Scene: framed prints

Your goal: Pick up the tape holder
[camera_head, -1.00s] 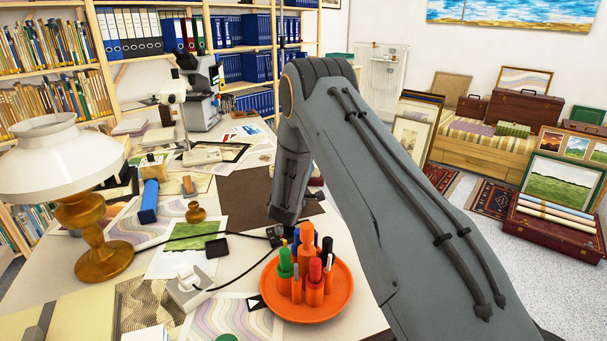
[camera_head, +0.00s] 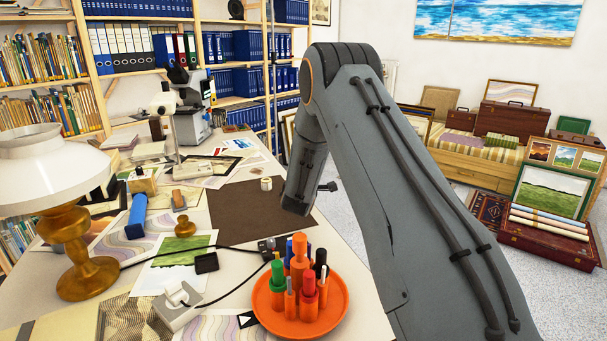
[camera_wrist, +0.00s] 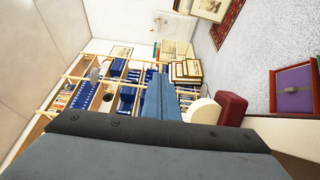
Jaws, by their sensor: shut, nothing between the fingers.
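A small pale roll (camera_head: 266,184), which may be the tape holder, stands on the brown mat (camera_head: 235,212) in the head view; it is too small to be sure. Dark grey parts of my own fill the bottom of the wrist view, where neither roll nor fingertips can be made out.
An orange dish (camera_head: 265,312) with upright markers stands at the front right of the table.

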